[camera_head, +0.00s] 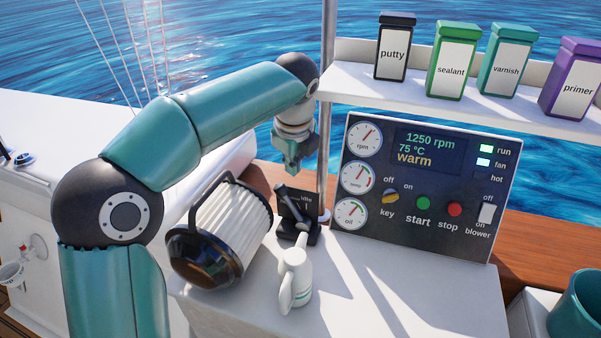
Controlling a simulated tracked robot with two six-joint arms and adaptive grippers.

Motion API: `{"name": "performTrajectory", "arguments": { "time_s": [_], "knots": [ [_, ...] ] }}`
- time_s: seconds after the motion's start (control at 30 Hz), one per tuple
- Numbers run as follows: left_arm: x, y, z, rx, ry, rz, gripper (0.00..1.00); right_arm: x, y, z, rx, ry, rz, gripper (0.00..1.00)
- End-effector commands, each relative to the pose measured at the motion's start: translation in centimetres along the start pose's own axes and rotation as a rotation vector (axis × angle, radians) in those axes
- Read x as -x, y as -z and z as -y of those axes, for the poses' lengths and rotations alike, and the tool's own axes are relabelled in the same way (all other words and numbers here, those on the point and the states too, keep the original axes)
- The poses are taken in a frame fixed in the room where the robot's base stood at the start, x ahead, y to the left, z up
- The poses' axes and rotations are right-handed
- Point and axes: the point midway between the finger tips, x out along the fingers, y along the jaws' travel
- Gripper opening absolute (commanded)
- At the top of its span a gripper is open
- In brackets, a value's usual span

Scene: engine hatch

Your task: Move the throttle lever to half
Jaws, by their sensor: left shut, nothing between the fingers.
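The throttle (297,213) is a small dark unit with a lever on the white counter, left of the control panel. A plate at its top reads "idle"; its other marks are too small or hidden, so I cannot tell the lever's exact setting. My left gripper (291,170) points down just above the throttle, shut and empty. I cannot tell whether its tips touch the lever. My right gripper is not in view.
The control panel (420,190) reads 1250 rpm, 75 °C, warm. Labelled containers stand on the shelf (380,88). The counter's front right is clear.

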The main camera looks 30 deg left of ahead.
Motion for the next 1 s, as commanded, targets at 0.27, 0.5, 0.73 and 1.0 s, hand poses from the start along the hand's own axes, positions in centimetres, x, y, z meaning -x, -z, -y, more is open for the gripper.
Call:
{"name": "performTrajectory", "arguments": {
  "time_s": [0.27, 0.5, 0.73, 1.0],
  "knots": [
    [-4.0, 0.9, 0.6, -0.019, -0.003, -0.005, 0.00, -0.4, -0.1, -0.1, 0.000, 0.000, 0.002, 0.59],
    [-8.9, 1.1, 0.8, -0.023, -0.001, -0.007, 0.00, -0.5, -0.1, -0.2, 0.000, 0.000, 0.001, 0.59],
    [-11.5, -0.7, 1.0, -0.021, 0.002, -0.007, 0.00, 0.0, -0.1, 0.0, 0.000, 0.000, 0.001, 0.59],
    [-12.5, -1.6, 1.1, -0.024, 0.004, -0.007, 0.00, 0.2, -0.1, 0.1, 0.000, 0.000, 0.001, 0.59]
  ]
}}
